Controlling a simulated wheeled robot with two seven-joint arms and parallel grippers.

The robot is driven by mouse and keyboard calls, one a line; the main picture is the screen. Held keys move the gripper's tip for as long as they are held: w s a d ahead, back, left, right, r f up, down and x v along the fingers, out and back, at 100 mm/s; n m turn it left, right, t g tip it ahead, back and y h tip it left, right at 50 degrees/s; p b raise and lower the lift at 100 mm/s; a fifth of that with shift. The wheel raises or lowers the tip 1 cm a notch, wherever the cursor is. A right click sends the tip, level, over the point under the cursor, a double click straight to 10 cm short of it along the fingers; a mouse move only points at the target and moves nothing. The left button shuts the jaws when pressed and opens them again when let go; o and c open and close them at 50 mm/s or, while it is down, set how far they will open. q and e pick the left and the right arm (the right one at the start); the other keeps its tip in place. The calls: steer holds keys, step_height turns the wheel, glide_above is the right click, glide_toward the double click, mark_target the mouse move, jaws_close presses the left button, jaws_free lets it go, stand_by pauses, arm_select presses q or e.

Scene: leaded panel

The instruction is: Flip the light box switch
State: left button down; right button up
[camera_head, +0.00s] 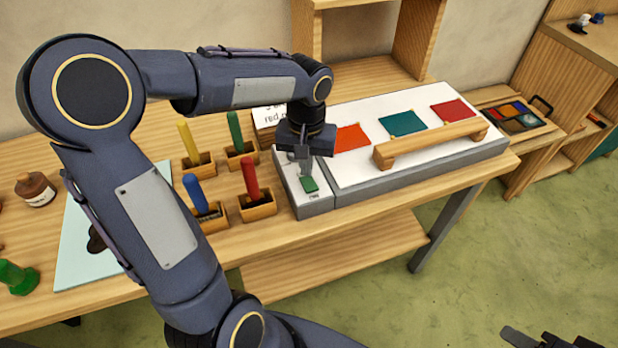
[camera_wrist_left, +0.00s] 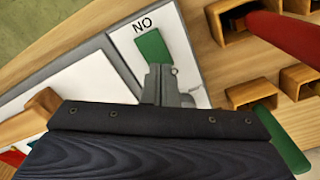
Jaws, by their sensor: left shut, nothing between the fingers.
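The light box (camera_head: 420,165) is a grey-sided box with a white top on the wooden table. Its switch is a green rocker (camera_head: 310,185) on the narrow white panel at the box's left end. In the left wrist view the green rocker (camera_wrist_left: 153,48) shows beside the printed word "ON". My left gripper (camera_head: 301,167) is shut and empty, pointing down over the panel just behind the rocker. In the left wrist view its fingertips (camera_wrist_left: 160,72) overlap the rocker's near end; I cannot tell whether they touch it. A dark piece of my right gripper (camera_head: 545,340) shows at the bottom right.
Orange, teal (camera_head: 402,123) and red glass squares lie on the box, with a wooden bar (camera_head: 430,144) along its front. Several wooden holders with coloured handles, including a red one (camera_head: 249,177), stand close left of the switch panel.

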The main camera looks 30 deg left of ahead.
arm_select(q)
step_height(320, 180, up, 6)
steer(key=p, duration=0.4)
steer(key=shift+f, duration=0.25)
steer(key=s+d+r+m+t+h, duration=0.1)
steer(key=s+d+t+h, duration=0.1)
steer(key=s, duration=0.6)
steer(key=s+d+r+m+t+h, duration=0.1)
steer(key=s+d+t, duration=0.1)
steer(key=s, duration=0.7)
steer(key=shift+t+h, duration=0.4)
steer(key=shift+t, duration=0.4)
